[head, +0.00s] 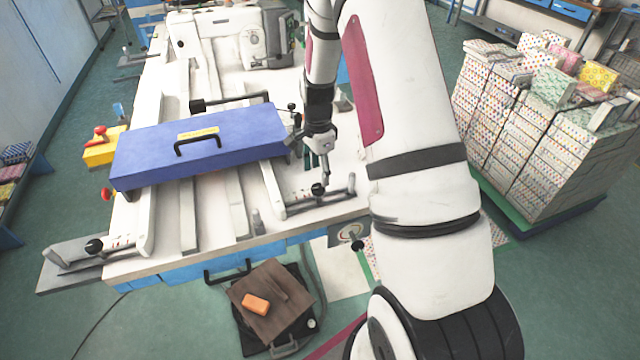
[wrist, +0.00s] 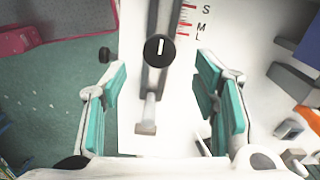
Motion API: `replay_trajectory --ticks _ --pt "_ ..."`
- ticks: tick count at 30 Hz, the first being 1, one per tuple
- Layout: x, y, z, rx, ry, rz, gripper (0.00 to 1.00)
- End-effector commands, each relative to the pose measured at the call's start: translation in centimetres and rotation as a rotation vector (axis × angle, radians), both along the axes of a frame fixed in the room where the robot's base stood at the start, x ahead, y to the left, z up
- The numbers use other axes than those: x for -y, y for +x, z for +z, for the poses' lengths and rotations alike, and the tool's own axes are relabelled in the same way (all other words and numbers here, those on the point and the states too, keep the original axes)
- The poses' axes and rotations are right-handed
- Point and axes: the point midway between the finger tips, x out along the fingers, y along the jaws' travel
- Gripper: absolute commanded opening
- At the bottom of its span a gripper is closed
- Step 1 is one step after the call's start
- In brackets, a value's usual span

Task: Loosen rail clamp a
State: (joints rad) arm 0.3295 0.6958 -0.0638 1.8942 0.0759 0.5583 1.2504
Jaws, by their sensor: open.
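A black round clamp knob (head: 318,189) with a white line on top sits on a rail at the table's near right edge; it also shows in the wrist view (wrist: 159,50), next to a red S, M, L scale. My gripper (head: 326,176) is just above this knob in the head view. In the wrist view my gripper (wrist: 160,84) has its teal pads wide apart, empty, with the knob beyond and between them. A second black knob (head: 93,246) sits on a rail at the near left corner. No label shows which one is clamp a.
A blue box (head: 200,145) with a black handle lies across the white table (head: 215,215). A sewing machine (head: 240,40) stands at the back. Stacked patterned boxes (head: 530,130) stand on the right.

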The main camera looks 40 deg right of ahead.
Motion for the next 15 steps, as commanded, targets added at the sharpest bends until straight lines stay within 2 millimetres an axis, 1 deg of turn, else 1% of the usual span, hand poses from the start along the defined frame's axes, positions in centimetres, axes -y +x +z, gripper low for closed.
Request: replay_trajectory --ticks 1,6,10,15 --pt "0.0 -0.2 -1.0 -0.004 0.001 0.0 0.55" --pt "0.0 -0.2 -3.6 -0.003 0.001 0.0 0.55" --pt "0.0 -0.1 -4.9 -0.001 0.0 0.0 0.55" --pt "0.0 -0.1 -5.6 -0.001 0.0 0.0 0.55"
